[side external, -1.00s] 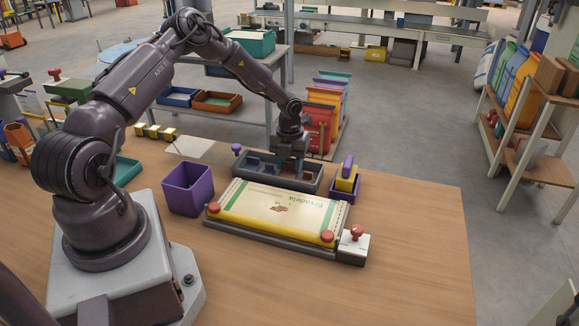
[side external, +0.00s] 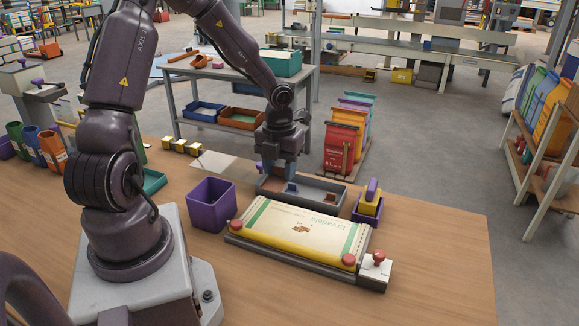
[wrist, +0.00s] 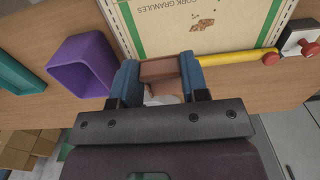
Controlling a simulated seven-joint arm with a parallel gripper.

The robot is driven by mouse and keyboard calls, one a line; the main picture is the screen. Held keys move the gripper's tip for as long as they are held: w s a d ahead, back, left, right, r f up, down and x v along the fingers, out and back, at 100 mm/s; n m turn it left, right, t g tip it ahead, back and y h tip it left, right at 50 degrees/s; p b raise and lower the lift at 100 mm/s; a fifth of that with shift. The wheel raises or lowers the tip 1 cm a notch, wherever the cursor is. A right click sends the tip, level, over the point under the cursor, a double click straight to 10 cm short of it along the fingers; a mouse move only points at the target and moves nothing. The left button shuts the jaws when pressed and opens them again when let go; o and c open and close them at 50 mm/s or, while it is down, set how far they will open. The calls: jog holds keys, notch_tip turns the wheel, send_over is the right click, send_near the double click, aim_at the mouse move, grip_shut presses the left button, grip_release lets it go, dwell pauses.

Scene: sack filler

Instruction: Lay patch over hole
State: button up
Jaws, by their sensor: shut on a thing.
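A brown spot (wrist: 203,25) lies mid-face; I cannot tell print from hole there. My gripper (side external: 270,172) is over the left end of the grey tray (side external: 333,207), behind the sack. In the wrist view its blue fingers (wrist: 160,72) are shut on a small brown patch (wrist: 159,70). The patch's underside and its height over the tray are hidden.
A purple bin (side external: 211,204) stands left of the sack. A yellow-and-purple tool in a purple holder (side external: 366,209) stands right of the tray. The table's right side is clear.

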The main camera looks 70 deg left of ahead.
aim_at(290, 225)
jog(key=shift+d+f+m, duration=0.15)
jog(key=shift+d+m, duration=0.05)
jog(key=shift+d, duration=0.4)
jog(key=shift+d+f+m, duration=0.1)
jog(key=shift+d+m, duration=0.1)
jog(key=shift+d, duration=0.4)
jog(key=d+f+n, duration=0.1)
jog(key=n, duration=0.2)
jog(key=d+f+n, duration=0.1)
jog(key=n, duration=0.3)
jog(key=f+n, duration=0.1)
jog(key=n, duration=0.3)
jog(key=shift+w+d, duration=0.15)
jog(key=shift+d, duration=0.25)
jog(key=n, duration=0.4)
jog(key=shift+a+f, duration=0.2)
jog(key=shift+f, duration=0.05)
jog(key=n, duration=0.3)
jog(key=shift+w+f+n, duration=0.1)
jog(key=shift+w+n, duration=0.05)
jog(key=shift+n, duration=0.15)
jog(key=shift+f, duration=2.8)
jog(key=shift+f, duration=0.25)
jog(key=shift+f, duration=0.25)
